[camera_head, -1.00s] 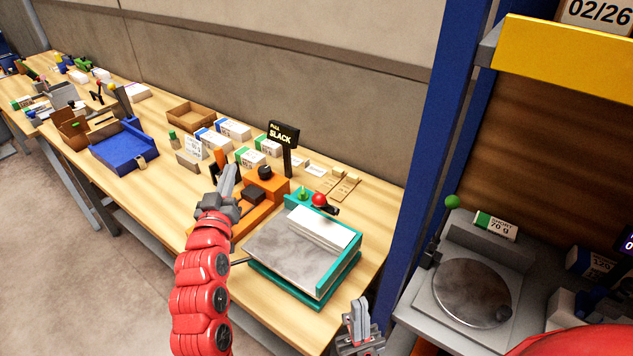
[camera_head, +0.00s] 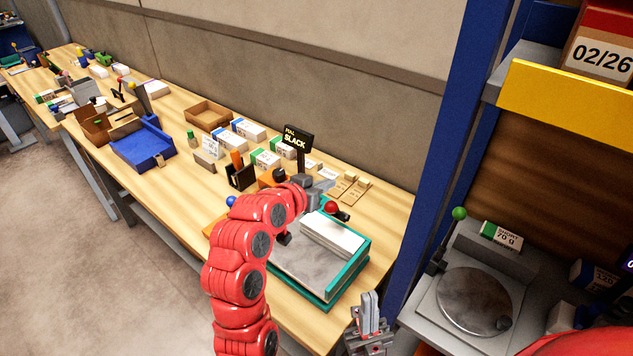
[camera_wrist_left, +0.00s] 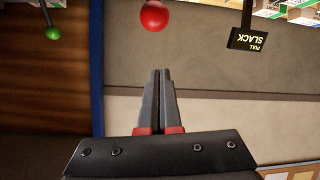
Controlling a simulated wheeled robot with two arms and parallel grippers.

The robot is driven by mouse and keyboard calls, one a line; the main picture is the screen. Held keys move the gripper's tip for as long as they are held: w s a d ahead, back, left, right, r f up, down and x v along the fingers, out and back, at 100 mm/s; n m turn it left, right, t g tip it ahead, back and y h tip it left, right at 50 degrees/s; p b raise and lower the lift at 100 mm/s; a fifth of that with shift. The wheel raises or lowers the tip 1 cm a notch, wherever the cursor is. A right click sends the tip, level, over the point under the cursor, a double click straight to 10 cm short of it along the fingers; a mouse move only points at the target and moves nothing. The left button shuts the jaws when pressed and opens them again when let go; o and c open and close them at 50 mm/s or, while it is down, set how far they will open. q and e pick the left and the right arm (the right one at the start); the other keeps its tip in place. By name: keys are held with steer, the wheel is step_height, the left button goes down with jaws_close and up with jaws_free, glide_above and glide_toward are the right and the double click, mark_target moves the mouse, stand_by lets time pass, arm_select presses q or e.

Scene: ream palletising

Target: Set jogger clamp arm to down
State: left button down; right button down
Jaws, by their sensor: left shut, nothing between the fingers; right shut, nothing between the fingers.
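The teal jogger (camera_head: 355,272) stands at the near right end of the workbench, with a white paper stack (camera_head: 332,236) on its grey plate. A red ball knob (camera_head: 331,208) on a dark lever is at its back edge; it also shows in the left wrist view (camera_wrist_left: 153,15). My left gripper (camera_head: 322,184) is above and behind the jogger, close to the red knob in the picture. Its fingers (camera_wrist_left: 160,72) are together and empty, apart from the knob. My arm hides the jogger's back left corner. My right gripper (camera_head: 370,302) is shut and empty, at the bench's front right.
A black SLACK sign (camera_head: 297,139) stands behind the jogger. Boxed reams (camera_head: 248,129), a brown tray (camera_head: 208,115) and a blue tray (camera_head: 143,147) are farther left. A blue post (camera_head: 447,150) and a scale (camera_head: 474,297) are to the right.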

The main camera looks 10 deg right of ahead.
mark_target(329, 202)
arm_select(q)
steer(key=f+p, duration=0.2)
steer(key=d+f+p, duration=0.1)
steer(key=f, duration=0.1)
steer(key=shift+w+d+p, duration=0.1)
steer(key=shift+w+p, duration=0.1)
steer(key=shift+p, duration=0.2)
steer(key=shift+f, duration=0.2)
steer(key=shift+f, duration=0.1)
